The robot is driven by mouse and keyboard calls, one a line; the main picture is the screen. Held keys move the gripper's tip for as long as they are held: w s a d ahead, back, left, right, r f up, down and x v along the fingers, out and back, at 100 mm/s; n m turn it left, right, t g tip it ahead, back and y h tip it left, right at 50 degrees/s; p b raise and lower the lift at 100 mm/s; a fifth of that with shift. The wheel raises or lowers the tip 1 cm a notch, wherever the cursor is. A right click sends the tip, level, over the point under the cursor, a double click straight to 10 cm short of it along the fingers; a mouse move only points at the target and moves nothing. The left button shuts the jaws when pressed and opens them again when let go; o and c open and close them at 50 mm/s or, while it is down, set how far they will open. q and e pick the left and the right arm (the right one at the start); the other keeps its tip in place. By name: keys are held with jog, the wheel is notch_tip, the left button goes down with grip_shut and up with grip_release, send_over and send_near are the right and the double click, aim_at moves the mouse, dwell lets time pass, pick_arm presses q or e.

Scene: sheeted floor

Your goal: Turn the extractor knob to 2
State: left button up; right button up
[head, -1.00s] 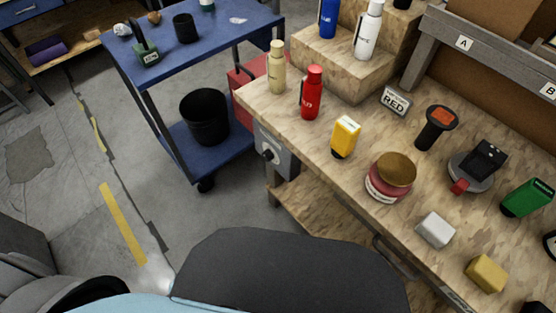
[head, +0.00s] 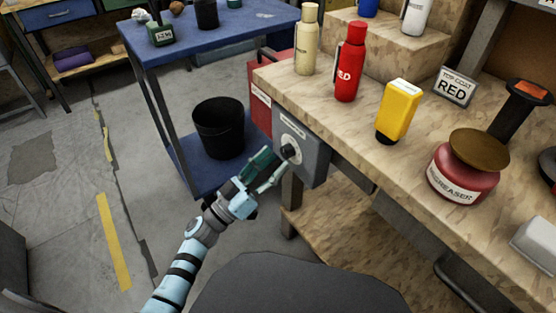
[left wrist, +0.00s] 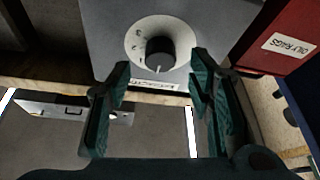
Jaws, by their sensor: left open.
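The extractor knob (head: 291,151) is a black knob on a pale round dial, on a grey box (head: 315,158) at the bench's left end. In the left wrist view the knob (left wrist: 160,55) sits in the upper middle, its white pointer mark toward the bottom of the picture. Small marks show on the left of the dial (left wrist: 135,45); I cannot read them surely. My left gripper (head: 277,163) is open just in front of the knob. In the left wrist view its green fingers (left wrist: 160,78) lie either side and below the knob, apparently not touching it. My right gripper is not in view.
A red bin (left wrist: 277,40) labelled "OILY RAGS" stands beside the box. A blue cart (head: 150,60) with a black bucket (head: 218,128) is to the left. Bottles, including a red one (head: 349,65), and a degreaser jar (head: 462,180) stand on the bench (head: 365,160).

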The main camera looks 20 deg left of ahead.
aim_at(287, 151)
pick_arm(q)
jog(key=shift+x, duration=1.2)
grip_shut()
jog(key=shift+f, duration=0.1)
